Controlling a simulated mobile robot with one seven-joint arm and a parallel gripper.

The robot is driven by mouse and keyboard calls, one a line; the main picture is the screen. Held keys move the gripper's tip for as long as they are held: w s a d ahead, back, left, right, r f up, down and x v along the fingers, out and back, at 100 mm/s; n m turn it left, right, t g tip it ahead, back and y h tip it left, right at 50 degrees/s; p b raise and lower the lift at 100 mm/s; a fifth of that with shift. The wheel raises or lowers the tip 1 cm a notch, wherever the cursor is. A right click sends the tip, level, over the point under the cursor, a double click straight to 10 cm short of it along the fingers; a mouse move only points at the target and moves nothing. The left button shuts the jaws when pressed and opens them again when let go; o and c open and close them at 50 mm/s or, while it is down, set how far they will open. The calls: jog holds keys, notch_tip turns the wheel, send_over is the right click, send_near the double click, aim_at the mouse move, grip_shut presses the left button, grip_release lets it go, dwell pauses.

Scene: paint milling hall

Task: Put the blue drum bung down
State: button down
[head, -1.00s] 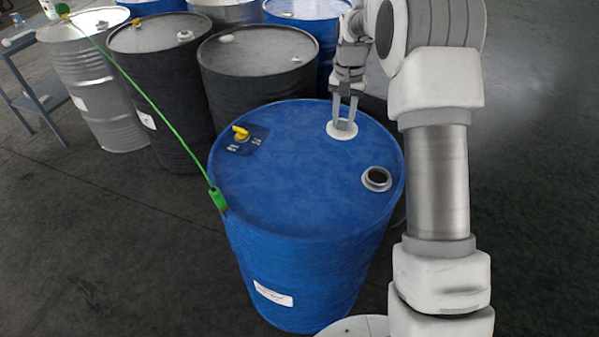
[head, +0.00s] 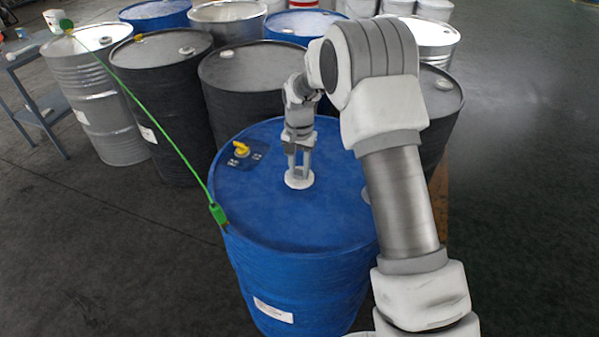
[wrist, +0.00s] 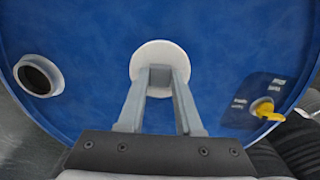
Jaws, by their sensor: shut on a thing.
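The blue drum (head: 260,275) stands upright in front of me. Its bung (head: 299,183) is a white round disc, also in the wrist view (wrist: 159,53). My gripper (head: 299,173) points down and is shut on the bung, over the middle of the drum's lid. In the wrist view my gripper (wrist: 160,72) shows both fingers closed on it. I cannot tell whether the bung touches the lid. The open bung hole (wrist: 40,76) shows at the left of the wrist view; my arm mostly hides it in the head view.
A yellow fitting (head: 241,149) stands on a dark label patch near the rim. A green clamp (head: 218,213) with a green cable grips the lid's left rim. Black drums (head: 245,72) and a silver drum (head: 95,95) crowd behind. Much of the lid's front is bare.

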jog(key=shift+f, duration=0.9)
jog(key=shift+f, duration=0.1)
jog(key=c, duration=0.6)
grip_release()
